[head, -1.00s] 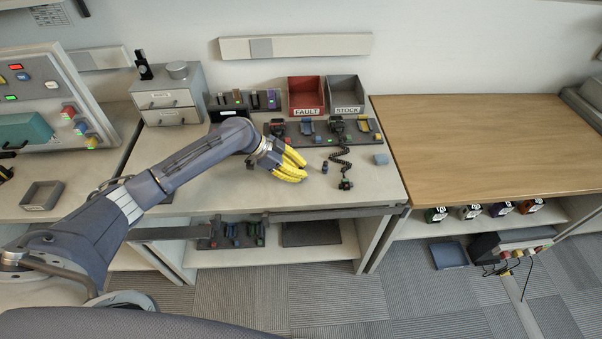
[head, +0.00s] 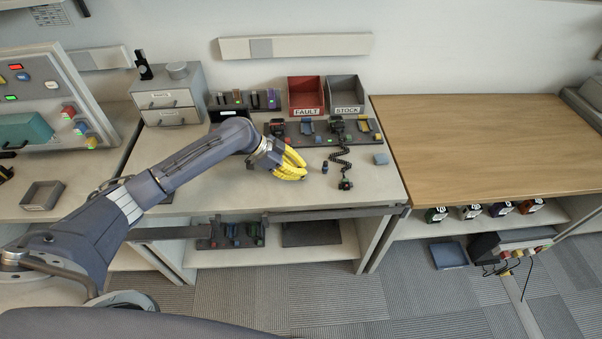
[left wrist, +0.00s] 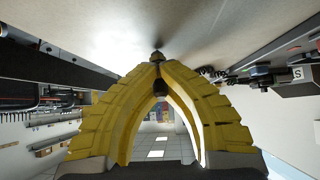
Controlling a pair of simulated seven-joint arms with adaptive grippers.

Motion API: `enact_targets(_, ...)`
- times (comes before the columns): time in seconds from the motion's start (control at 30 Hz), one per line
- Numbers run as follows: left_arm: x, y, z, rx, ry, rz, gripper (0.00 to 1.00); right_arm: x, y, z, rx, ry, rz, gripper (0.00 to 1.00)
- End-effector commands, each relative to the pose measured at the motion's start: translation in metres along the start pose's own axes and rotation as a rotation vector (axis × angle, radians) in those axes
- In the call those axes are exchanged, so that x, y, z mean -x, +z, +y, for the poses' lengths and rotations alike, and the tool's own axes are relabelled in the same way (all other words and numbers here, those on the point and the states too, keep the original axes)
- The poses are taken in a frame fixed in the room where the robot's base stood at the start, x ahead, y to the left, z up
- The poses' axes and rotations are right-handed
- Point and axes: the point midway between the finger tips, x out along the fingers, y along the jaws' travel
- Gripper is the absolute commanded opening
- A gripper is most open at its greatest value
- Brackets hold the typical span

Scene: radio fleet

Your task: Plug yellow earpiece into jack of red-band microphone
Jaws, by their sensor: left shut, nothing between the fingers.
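My left gripper (head: 290,166) has yellow fingers and is over the light worktop, left of the small loose parts. Its fingertips meet in the left wrist view (left wrist: 158,62), with nothing seen held. A black microphone (head: 345,184) lies near the front of the worktop, and a coiled black cord (head: 343,163) runs back from it to the dark mat. I cannot make out a red band or the jack. A yellow-orange piece (head: 365,125) on the mat may be the yellow earpiece, but it is too small to tell. My right gripper is not in view.
The dark mat (head: 295,142) at the back holds several small devices. A small dark part (head: 325,168) and a grey-blue block (head: 381,159) are on the worktop. Red FAULT bin (head: 306,111) and grey STOCK bin (head: 347,110) stand behind. The wooden top (head: 480,150) is clear.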

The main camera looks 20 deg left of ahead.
Motion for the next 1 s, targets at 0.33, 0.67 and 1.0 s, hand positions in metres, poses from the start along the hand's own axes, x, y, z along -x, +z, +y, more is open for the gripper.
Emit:
enact_targets(0.33, 0.000, 0.000, 0.000, 0.000, 0.000, 0.000, 0.00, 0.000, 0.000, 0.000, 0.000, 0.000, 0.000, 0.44)
enact_targets(0.67, 0.005, -0.005, -0.001, -0.001, -0.001, 0.000, 0.00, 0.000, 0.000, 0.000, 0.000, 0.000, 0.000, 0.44)
enact_targets(1.0, 0.020, -0.020, -0.001, -0.001, -0.001, 0.000, 0.00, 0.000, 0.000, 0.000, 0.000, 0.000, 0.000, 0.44)
